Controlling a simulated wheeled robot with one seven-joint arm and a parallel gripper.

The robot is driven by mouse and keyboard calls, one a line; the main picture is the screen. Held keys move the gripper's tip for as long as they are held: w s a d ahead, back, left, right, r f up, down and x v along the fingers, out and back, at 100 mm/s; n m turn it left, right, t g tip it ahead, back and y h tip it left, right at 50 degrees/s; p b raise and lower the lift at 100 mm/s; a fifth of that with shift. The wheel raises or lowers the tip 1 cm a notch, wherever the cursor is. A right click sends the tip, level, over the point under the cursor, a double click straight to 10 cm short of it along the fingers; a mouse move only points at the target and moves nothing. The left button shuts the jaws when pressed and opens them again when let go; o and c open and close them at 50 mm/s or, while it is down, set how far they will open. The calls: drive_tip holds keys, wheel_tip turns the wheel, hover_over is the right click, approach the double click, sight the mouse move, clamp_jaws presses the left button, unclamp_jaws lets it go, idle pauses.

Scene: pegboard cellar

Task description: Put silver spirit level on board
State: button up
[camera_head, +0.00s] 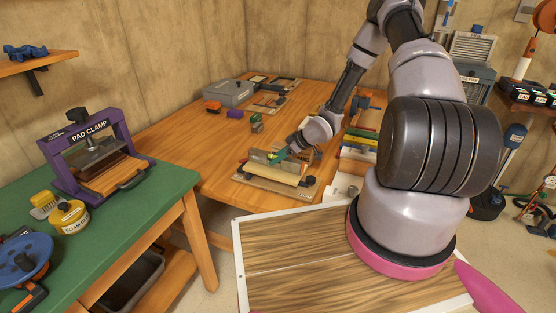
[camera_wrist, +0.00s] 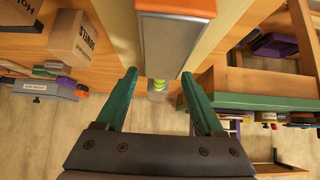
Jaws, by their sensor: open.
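The silver spirit level (camera_wrist: 178,45) is seen close up in the wrist view, with an orange end and a yellow-green vial at its near end. My gripper (camera_wrist: 159,76) is open, its two green fingers spread either side of the level's near end; I cannot tell whether they touch it. Pale wooden bars flank the level. In the head view my gripper (camera_head: 273,158) is low over the wooden table, at a pale wooden piece (camera_head: 270,172) on a flat brown board (camera_head: 303,193). My fingers partly hide the level there; I cannot tell which board the task means.
A grey box (camera_head: 228,93), an orange item (camera_head: 212,106) and a purple block (camera_head: 235,113) stand farther back on the table (camera_head: 175,135). A green bench (camera_head: 135,225) with a purple pad clamp (camera_head: 90,120) is at left. Cardboard boxes (camera_wrist: 72,38) show in the wrist view.

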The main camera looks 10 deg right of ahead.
drive_tip(key=v, duration=1.1)
drive_tip(key=shift+s+d, duration=0.15)
drive_tip(key=shift+d, duration=0.05)
drive_tip(key=shift+d+r, duration=0.15)
drive_tip(key=s+d+r+m+h, duration=0.2)
drive_tip(key=d+r+m+h, duration=0.2)
drive_tip(key=r, duration=0.8)
drive_tip(key=s+d+r+m+h, duration=0.1)
drive_tip(key=d+r+m+h, duration=0.3)
drive_tip(key=r, duration=0.9)
drive_tip(key=s+a+r+m+t+y, duration=0.1)
drive_tip(key=s+a+r+m, duration=0.2)
drive_tip(key=s+r, duration=0.5)
drive_tip(key=s+a+r+m+y, duration=0.2)
drive_tip(key=s+a+r+m, duration=0.2)
drive_tip(key=s+r, duration=0.5)
drive_tip(key=s+a, duration=0.2)
drive_tip(key=s, duration=0.3)
drive_tip(key=shift+a+r+t, duration=0.15)
drive_tip(key=shift+a+t, duration=0.05)
drive_tip(key=shift+t, duration=0.2)
